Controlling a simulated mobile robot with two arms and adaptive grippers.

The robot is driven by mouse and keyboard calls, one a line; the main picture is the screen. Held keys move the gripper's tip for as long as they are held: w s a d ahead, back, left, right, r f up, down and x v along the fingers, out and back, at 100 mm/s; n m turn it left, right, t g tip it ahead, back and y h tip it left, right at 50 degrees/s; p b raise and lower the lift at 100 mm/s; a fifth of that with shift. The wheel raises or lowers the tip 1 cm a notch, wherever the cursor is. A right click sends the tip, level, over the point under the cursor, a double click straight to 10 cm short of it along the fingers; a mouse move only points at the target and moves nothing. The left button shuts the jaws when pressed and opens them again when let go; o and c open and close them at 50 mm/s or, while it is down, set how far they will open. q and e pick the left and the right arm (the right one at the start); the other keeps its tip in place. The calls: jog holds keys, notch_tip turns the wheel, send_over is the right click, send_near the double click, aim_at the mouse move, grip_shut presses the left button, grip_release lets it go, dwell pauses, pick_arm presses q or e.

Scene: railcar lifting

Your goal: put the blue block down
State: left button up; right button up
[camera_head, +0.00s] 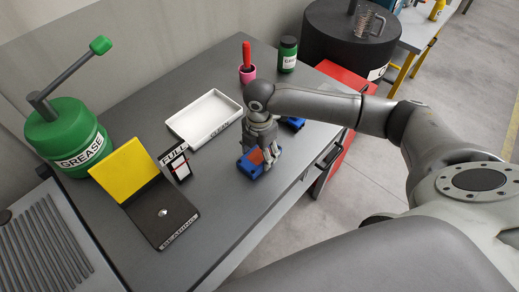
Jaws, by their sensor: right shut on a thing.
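A blue block (247,168) with an orange-red patch is under my right gripper (265,152), near the front edge of the grey workbench (225,215). My right gripper points down and is shut on the block, hiding part of it. I cannot tell whether the block touches the bench top. A second blue piece (294,123) shows partly behind my right wrist, on the bench. My left gripper is not in view.
A white tray (181,136) lies behind the block. A "FULL" sign (177,163), yellow-lidded bearing case (163,213) and green grease pump (65,135) stand left. A pink cup (247,75) and green jar (287,55) stand at back. Bench front-left of the block is clear.

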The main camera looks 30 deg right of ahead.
aim_at(259, 155)
jog(key=o, duration=1.2)
jog(key=shift+f, duration=0.15)
jog(key=shift+o, duration=0.2)
notch_tip(259, 155, up, 12)
jog(key=b, duration=0.2)
jog(key=shift+r, duration=0.2)
jog(key=shift+a, duration=0.1)
